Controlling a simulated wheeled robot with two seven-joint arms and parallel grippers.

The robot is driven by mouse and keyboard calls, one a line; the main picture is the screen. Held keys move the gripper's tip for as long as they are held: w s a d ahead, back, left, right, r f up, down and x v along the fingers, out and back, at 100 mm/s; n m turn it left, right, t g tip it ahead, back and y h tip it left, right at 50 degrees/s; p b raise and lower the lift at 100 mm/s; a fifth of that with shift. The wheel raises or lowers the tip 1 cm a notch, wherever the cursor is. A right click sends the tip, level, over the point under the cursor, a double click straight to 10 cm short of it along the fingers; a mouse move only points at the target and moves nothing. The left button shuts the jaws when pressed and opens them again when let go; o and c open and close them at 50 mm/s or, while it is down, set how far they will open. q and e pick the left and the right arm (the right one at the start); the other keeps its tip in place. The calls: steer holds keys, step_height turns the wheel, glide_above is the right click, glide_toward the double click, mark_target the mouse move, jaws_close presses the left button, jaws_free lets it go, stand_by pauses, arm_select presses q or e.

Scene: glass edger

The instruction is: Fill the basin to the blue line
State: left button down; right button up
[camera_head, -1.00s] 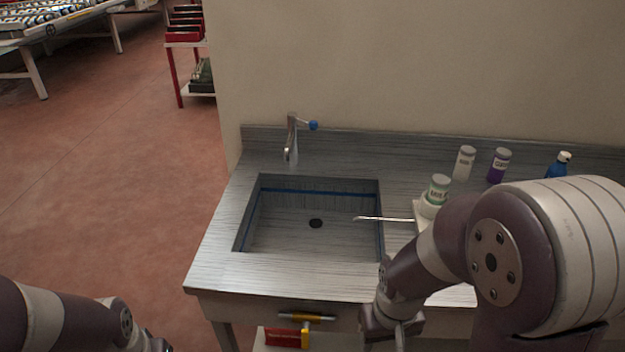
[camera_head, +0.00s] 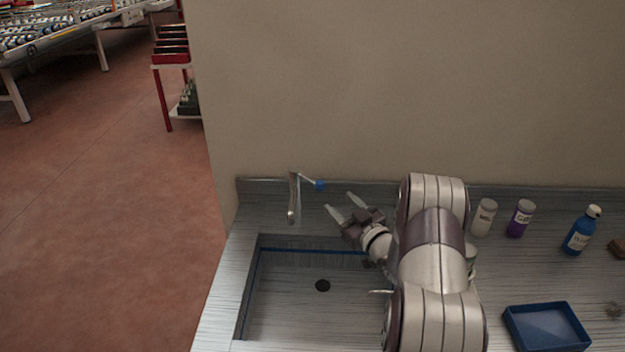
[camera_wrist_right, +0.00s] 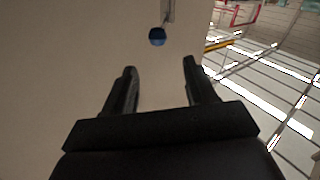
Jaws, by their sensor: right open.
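The basin (camera_head: 290,316) is sunk into the grey counter. A blue line (camera_head: 310,251) runs along its inner wall near the top. The dark drain (camera_head: 322,285) shows in its floor, and I see no water. The metal tap (camera_head: 294,199) stands behind the basin, with a lever ending in a blue knob (camera_head: 319,185). My right gripper (camera_head: 344,204) is open and empty, just right of and below the knob and apart from it. In the right wrist view the blue knob (camera_wrist_right: 157,37) lies beyond the open fingers, a little left of centre. My left gripper is out of view.
Right of my right arm stand a white bottle (camera_head: 484,218), a purple bottle (camera_head: 520,219) and a blue bottle (camera_head: 581,231). A blue tray (camera_head: 514,325) lies in front of them. The wall (camera_head: 420,90) rises close behind the tap.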

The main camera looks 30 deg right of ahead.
mark_target(323, 188)
steer(key=w, duration=0.3)
steer(key=w+p, duration=0.1)
steer(key=w, duration=0.2)
steer(key=w+f+p, duration=0.1)
steer(key=w, duration=0.3)
steer(key=shift+w+r, duration=0.15)
steer(key=shift+w, duration=0.15)
steer(key=shift+w+a+r, duration=0.1)
steer(key=shift+w+r, duration=0.05)
steer(key=shift+r, duration=0.05)
steer(key=shift+w+f, duration=0.25)
steer(key=shift+w, duration=0.1)
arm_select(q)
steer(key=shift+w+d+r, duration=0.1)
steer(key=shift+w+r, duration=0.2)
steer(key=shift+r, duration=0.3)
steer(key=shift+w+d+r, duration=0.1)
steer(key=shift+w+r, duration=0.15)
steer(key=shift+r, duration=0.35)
arm_select(e)
jaws_close()
